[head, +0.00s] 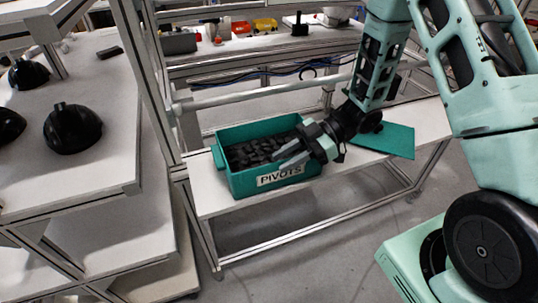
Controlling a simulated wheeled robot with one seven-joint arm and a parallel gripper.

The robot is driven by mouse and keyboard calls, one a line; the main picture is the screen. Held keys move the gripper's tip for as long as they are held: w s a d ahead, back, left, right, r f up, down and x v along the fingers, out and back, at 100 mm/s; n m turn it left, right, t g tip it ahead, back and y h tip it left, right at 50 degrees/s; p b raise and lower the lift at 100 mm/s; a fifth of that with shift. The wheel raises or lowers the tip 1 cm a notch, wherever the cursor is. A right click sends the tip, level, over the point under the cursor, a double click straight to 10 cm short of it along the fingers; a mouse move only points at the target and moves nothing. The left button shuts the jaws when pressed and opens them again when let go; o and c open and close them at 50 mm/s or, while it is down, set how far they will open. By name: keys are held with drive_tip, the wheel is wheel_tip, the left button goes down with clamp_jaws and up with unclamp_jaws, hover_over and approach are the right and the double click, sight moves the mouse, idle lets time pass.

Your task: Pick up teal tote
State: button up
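The teal tote (222,178) stands upright on a low white bench, with a white label reading "PIVOTS" on its front. It is filled with many small dark parts. My gripper (283,160) is at the right end of the tote, with its grey fingers reaching over the rim and above the contents. The fingers look spread apart. I cannot tell from this view whether they touch the tote wall.
A flat teal panel (392,139) lies on the bench to the right, partly behind my arm. The white bench (215,206) has little free room left of the tote. Black helmet shells (73,129) sit on a white table at left. Metal frame posts stand between.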

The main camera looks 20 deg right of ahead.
clamp_jaws()
idle(1.3)
